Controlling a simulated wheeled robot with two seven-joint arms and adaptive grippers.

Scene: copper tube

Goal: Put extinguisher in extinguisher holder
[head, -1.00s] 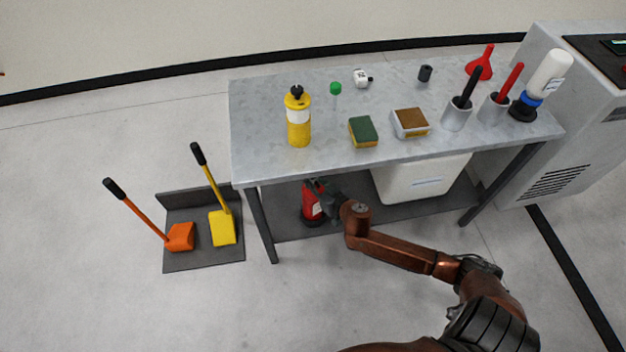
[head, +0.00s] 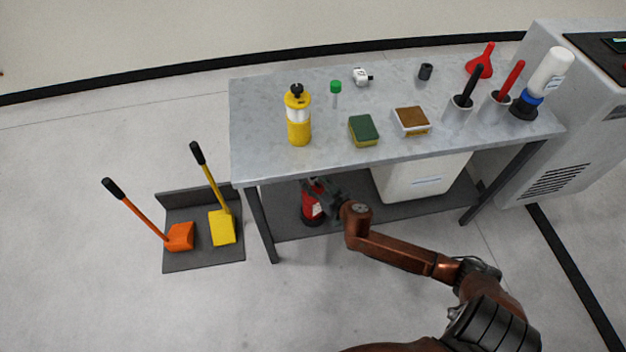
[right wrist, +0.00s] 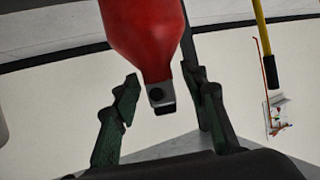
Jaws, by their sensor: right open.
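A red extinguisher (head: 309,211) stands upright on the lower shelf, under the left end of the metal table. My right gripper (head: 322,191) reaches under the tabletop from the right and covers the extinguisher's upper part in the head view. In the right wrist view the extinguisher's red body (right wrist: 146,35) tapers to a neck with a dark fitting. That neck end lies between the spread fingers of my right gripper (right wrist: 165,97), which is open. I cannot make out a separate extinguisher holder. My left gripper is not in view.
The tabletop (head: 270,165) hangs over my right gripper, and a table leg (head: 262,227) stands to its left. A white bin (head: 405,185) stands to its right. An orange scoop (head: 180,237) and a yellow one (head: 222,228) stand left of the table.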

